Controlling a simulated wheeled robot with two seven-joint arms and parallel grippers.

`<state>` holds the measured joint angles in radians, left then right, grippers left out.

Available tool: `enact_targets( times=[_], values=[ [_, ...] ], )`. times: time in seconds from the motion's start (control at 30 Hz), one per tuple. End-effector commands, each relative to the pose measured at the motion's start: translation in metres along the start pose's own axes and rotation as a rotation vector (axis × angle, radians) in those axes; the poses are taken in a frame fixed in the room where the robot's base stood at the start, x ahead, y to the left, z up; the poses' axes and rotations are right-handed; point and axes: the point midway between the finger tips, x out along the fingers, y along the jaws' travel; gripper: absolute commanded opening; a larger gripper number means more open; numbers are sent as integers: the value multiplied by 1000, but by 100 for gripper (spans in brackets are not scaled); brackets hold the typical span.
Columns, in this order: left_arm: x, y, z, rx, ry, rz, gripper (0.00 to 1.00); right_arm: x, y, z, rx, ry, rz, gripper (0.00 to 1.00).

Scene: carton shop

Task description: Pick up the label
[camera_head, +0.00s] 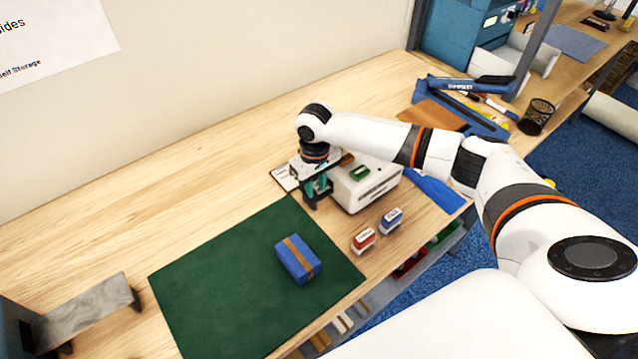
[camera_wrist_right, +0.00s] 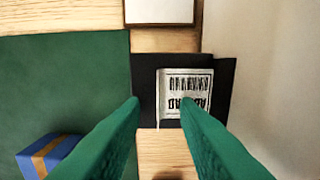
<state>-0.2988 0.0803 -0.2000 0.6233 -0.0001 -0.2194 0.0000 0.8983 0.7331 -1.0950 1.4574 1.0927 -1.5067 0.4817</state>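The label (camera_wrist_right: 190,92) is a small white piece with black barcode print. In the right wrist view it lies on a black plate (camera_wrist_right: 146,75) and overlaps my right finger's tip in the picture. My right gripper (camera_wrist_right: 160,104) is open, its two green fingers pointing down towards the plate, with the label's left part between and beyond the tips. I cannot tell the remaining height. In the head view my right gripper (camera_head: 318,188) hides the label, beside the white printer-like box (camera_head: 372,188). My left gripper is not in view.
A green mat (camera_head: 220,290) carries a blue parcel with a brown band (camera_head: 298,259). A red stamp (camera_head: 363,241) and a blue stamp (camera_head: 391,220) stand near the front edge. A framed white sheet (camera_head: 284,178) lies behind the gripper. The table's left back is clear.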

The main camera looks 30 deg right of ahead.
Motion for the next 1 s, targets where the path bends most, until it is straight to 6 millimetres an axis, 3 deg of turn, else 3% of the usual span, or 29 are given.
enact_targets(
  times=[0.1,0.3,0.77,1.0],
  values=[
    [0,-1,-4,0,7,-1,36,0,0,0,0,0,0,28],
    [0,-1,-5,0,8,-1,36,0,0,0,0,0,0,0],
    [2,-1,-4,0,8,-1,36,-4,0,0,-1,-2,0,0],
    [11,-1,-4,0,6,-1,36,-42,0,2,0,-6,1,0]
  ],
)
